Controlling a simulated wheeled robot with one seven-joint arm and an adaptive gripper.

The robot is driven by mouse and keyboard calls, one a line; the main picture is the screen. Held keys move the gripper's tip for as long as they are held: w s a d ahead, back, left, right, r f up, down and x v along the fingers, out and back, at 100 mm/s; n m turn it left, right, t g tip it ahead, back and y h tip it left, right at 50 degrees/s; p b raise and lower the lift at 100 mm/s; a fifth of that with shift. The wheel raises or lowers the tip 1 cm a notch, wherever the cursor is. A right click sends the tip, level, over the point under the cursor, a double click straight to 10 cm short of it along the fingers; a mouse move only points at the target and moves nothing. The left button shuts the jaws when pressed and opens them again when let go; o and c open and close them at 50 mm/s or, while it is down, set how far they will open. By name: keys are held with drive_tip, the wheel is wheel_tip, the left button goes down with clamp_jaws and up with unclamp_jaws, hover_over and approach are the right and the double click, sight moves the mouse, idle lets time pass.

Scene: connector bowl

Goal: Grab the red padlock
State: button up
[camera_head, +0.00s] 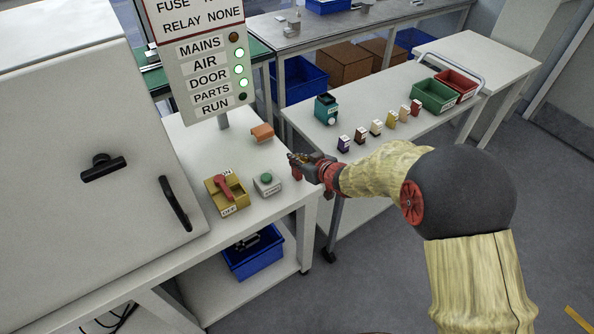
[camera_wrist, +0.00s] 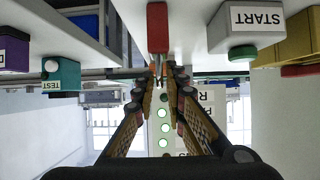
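The red padlock (camera_wrist: 157,28) shows at the top centre of the wrist view, which looks upside down. Its metal shackle points toward my fingers. In the head view a small red shape, the padlock (camera_head: 296,173), shows just under my fingertips, near the right edge of the white table. My gripper (camera_head: 295,158) is level above that edge. In the wrist view the two fingers of my gripper (camera_wrist: 164,76) lie on either side of the shackle with a narrow gap. Whether they touch it is unclear. I cannot tell whether the padlock rests on the table.
A start button box (camera_head: 267,183), a yellow switch box with a red handle (camera_head: 226,194) and an orange block (camera_head: 262,132) stand on the white table. A second bench holds small coloured blocks, a teal tester (camera_head: 326,109), a green bin (camera_head: 433,95) and a red bin (camera_head: 457,83). A sign panel (camera_head: 205,62) rises behind.

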clamp_jaws()
idle(0.3)
drive_tip(key=shift+r, duration=0.1)
